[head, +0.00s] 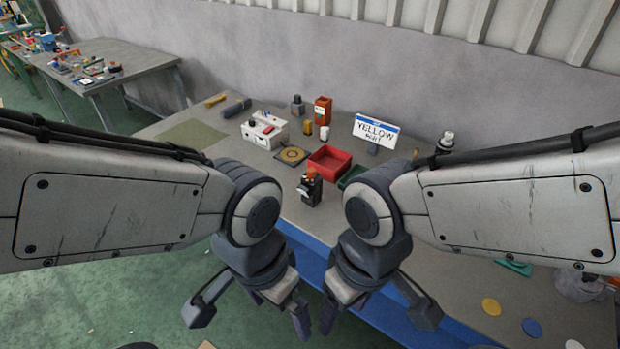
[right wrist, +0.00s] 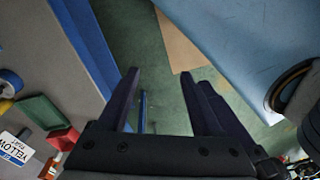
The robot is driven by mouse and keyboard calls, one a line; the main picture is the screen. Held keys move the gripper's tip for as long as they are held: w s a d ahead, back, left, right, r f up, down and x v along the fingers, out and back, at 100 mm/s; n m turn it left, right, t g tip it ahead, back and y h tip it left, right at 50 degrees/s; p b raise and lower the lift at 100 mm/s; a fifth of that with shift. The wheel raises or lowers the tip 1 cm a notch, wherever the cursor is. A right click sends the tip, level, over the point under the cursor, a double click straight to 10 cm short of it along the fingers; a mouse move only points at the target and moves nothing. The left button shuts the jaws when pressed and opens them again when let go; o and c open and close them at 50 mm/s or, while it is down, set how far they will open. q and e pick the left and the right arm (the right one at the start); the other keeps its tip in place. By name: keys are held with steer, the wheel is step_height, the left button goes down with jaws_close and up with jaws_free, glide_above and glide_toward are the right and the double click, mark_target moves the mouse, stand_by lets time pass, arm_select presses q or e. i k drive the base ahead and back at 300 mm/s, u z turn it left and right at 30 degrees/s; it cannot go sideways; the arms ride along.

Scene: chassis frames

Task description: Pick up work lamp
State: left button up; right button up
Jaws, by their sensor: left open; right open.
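No object is clearly recognisable as the work lamp. A small black object with an orange top (head: 311,187) stands upright near the table's front edge in the head view, and I cannot tell whether it is the lamp. My left gripper (head: 250,312) is open and empty, low in front of the table. My right gripper (head: 377,312) is open and empty beside it, in front of the blue table edge.
The grey table (head: 450,285) has a blue front edge. It bears a red tray (head: 329,161), a green tray (head: 350,177), a white box (head: 264,131), an orange container (head: 322,110) and a "YELLOW" sign (head: 376,131). Yellow (head: 491,307) and blue discs (head: 532,328) lie at right.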

mark_target(315, 187)
steer(key=i, duration=1.15)
